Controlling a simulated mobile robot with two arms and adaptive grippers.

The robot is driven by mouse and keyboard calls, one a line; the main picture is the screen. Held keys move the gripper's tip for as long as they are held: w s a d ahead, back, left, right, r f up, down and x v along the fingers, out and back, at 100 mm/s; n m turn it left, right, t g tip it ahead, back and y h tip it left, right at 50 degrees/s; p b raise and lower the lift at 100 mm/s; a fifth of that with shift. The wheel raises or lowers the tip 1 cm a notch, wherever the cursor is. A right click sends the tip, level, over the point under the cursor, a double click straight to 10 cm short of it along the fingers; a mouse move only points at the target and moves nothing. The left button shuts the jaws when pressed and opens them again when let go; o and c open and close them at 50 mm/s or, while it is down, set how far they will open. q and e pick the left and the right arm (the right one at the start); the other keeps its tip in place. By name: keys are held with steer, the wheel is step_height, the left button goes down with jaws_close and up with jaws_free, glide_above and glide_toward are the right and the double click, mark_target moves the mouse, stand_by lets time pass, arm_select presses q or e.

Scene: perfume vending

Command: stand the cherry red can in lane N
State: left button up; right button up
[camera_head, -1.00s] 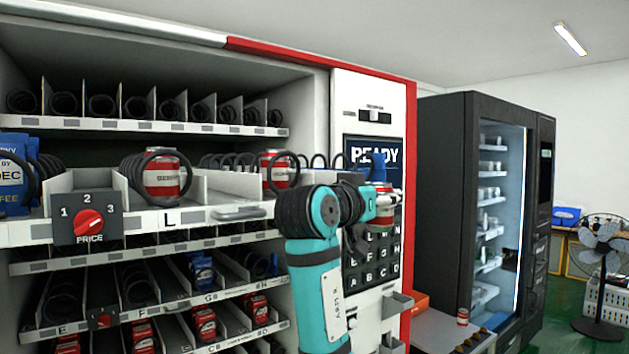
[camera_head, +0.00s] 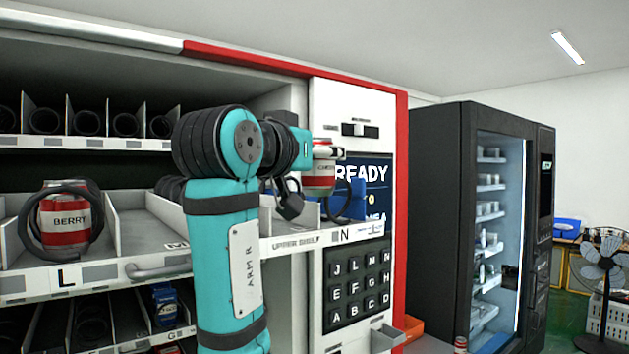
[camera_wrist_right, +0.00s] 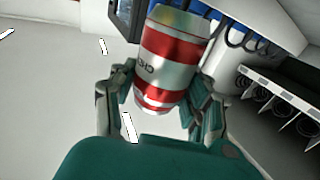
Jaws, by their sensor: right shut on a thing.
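A red and white can (camera_head: 319,170) is in my right gripper (camera_head: 328,160), held upright just above the right end of the upper shelf. The can also shows large in the right wrist view (camera_wrist_right: 168,62), with a finger on each side; its lettering is only partly readable. The lane N label (camera_head: 345,235) is on the shelf front just below and right of the can. A dark coil (camera_head: 345,195) and a blue item (camera_head: 358,200) are behind that label. The can's base appears clear of the shelf, but the lane floor is hidden. My left gripper is not in view.
A red and white can marked BERRY (camera_head: 66,220) stands in lane L, ringed by a coil. The lane beside it, marked M (camera_head: 177,246), looks empty at the front. The keypad (camera_head: 357,283) and READY screen (camera_head: 368,180) are close on the right.

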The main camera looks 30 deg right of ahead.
steer(key=w+d+f+p, duration=0.1)
steer(key=w+d+p, duration=0.1)
steer(key=w, duration=0.1)
steer(key=w+d+f+p, duration=0.1)
steer(key=w+d+p, duration=0.1)
steer(key=w, duration=0.1)
steer(key=w+d+f+p, duration=0.2)
steer(key=w+p, duration=0.1)
steer(key=shift+d, duration=0.4)
steer(key=shift+s+d+f, duration=0.1)
steer(key=shift+f, duration=0.2)
steer(key=shift+s+f+b, duration=0.15)
steer(key=shift+f+b, duration=0.4)
steer(key=shift+f, duration=0.15)
steer(key=o, duration=1.3)
